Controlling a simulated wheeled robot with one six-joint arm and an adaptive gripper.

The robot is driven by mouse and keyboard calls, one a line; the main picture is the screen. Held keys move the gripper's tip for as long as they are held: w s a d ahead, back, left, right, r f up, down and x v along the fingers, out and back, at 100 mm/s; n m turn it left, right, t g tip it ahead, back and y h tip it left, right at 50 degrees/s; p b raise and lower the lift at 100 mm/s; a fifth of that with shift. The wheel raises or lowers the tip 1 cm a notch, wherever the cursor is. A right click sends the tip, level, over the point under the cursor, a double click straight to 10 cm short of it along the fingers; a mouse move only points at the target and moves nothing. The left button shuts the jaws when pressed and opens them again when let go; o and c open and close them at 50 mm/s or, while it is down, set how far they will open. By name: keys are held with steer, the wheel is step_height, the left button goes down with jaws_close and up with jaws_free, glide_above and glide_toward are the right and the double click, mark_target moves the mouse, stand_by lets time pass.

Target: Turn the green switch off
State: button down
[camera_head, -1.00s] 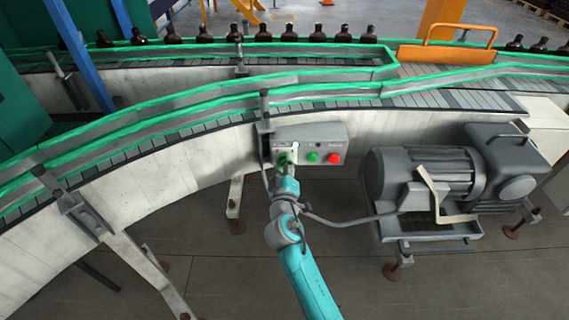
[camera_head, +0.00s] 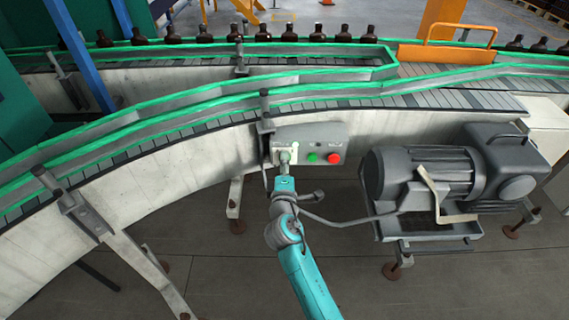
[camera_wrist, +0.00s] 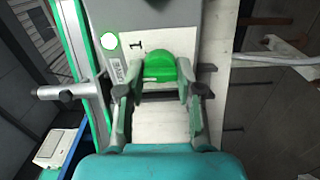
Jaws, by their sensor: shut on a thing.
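The green switch (camera_wrist: 161,66) is a bright green rotary knob on a white plate, marked "1", in the upper middle of the wrist view. My gripper (camera_wrist: 158,84) is shut on it, with one finger at each side of the knob. In the head view my gripper (camera_head: 285,158) is at the left end of the grey control box (camera_head: 318,135) and hides the knob there. A round green-white lamp (camera_wrist: 109,41) glows beside the knob in the wrist view.
A green button (camera_head: 312,157) and a red button (camera_head: 334,158) sit on the box to the right. A grey motor (camera_head: 425,175) stands further right. The green-railed conveyor (camera_head: 190,118) runs behind, with dark bottles (camera_head: 204,36) on the far line.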

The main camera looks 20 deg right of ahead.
steer(key=n, duration=0.9)
steer(key=shift+f, duration=0.1)
steer(key=shift+n, duration=0.3)
stand_by(0.4)
steer(key=c, duration=0.7)
jaws_free()
steer(key=shift+c, duration=0.2)
steer(key=v, duration=1.2)
